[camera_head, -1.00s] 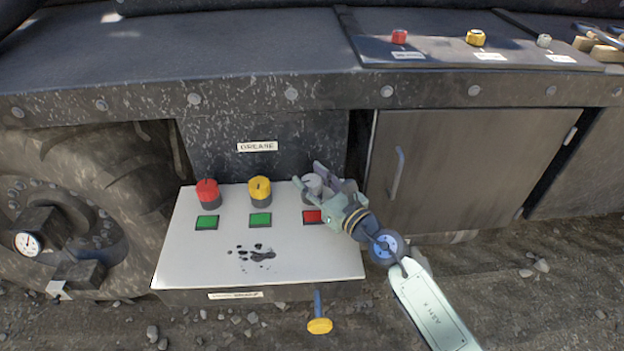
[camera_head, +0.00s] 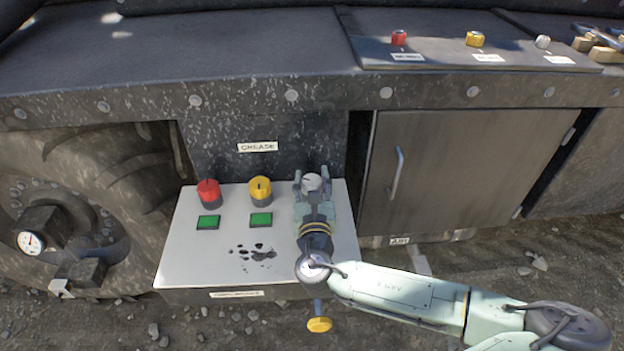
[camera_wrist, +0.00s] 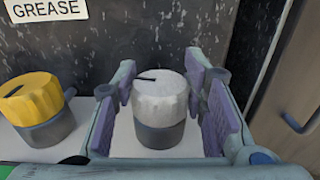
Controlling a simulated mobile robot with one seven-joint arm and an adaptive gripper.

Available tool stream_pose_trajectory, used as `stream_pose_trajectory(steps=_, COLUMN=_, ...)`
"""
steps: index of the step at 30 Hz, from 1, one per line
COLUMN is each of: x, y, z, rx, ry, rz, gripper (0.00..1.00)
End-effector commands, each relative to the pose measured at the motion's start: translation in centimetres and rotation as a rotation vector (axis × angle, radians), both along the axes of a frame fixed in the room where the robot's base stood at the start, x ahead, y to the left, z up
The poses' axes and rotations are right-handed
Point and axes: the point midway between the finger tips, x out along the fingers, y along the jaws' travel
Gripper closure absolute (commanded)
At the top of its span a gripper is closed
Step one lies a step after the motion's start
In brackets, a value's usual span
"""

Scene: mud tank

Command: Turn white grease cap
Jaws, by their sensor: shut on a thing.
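The white grease cap (camera_head: 312,183) sits on a dark base at the right end of the light grease panel (camera_head: 190,262). In the wrist view the cap (camera_wrist: 160,97) is ribbed, with a black mark on top pointing left. My gripper (camera_head: 312,186) reaches it from the front, with one finger on each side. In the wrist view my gripper's purple pads (camera_wrist: 170,95) flank the cap, and it is shut on it. The square light in front of this cap is hidden behind my gripper.
A red cap (camera_head: 208,192) and a yellow cap (camera_head: 260,190) stand to the left, each with a green light in front. A yellow-ended handle (camera_head: 319,324) sticks out below the panel. A cabinet door (camera_head: 470,170) with a handle is at the right.

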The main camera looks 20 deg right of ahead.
Motion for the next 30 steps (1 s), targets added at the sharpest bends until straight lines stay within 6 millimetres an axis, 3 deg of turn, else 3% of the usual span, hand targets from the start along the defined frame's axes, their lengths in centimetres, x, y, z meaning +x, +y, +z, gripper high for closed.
stream_pose_trajectory(steps=18, x=0.21, y=0.27, z=0.09, rx=0.003, ry=-0.003, rz=-0.538, gripper=0.89)
stream_pose_trajectory(steps=30, x=0.16, y=0.01, z=0.23, rx=0.0, ry=-0.006, rz=-0.709, gripper=0.89)
